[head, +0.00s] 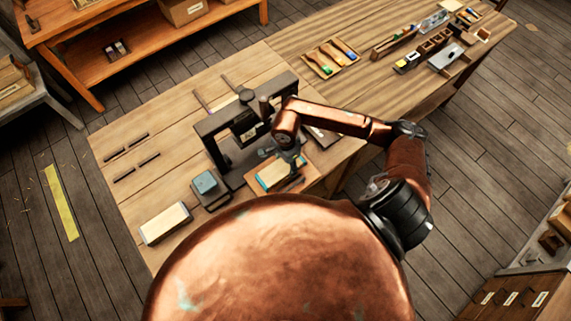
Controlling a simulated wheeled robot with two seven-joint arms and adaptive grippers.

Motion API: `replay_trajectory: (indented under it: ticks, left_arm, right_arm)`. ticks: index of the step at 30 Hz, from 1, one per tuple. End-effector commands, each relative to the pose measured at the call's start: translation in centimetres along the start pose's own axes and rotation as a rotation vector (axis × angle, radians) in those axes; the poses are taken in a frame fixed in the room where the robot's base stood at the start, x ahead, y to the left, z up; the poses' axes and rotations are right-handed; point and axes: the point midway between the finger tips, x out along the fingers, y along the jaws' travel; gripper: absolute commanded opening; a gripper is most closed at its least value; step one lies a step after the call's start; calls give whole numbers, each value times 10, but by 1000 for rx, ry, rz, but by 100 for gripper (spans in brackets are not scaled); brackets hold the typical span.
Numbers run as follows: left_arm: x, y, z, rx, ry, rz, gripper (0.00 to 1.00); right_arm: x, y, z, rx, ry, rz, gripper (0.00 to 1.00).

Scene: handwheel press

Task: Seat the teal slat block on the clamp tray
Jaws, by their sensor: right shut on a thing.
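The teal slat block (268,180) shows partly under my right gripper (291,176), at the front of the dark handwheel press. My right gripper points down and is shut on it, though its fingertips are partly hidden. A shallow wooden tray (311,177), apparently the clamp tray, lies around and below the block. From here I cannot tell whether the block touches the tray floor. My left gripper is out of view.
The dark press frame (214,146) stands just behind my gripper. A small teal-topped block (205,183) sits to its left, and a pale-topped wooden box (166,223) farther front left. Dark bars (133,168) lie at left. A tool tray (331,59) is at the back.

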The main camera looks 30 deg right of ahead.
Motion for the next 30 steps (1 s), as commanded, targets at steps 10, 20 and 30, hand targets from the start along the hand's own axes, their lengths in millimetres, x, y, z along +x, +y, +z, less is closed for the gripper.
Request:
replay_trajectory:
  ticks: [10, 20, 30]
  left_arm:
    - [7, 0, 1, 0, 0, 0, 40]
    - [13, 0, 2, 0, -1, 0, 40]
    - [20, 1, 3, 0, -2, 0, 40]
  right_arm:
    - [7, 0, 0, 0, 0, -1, 18]
    - [13, 0, 0, -1, 0, -1, 18]
    - [20, 0, 0, -1, 0, -1, 18]
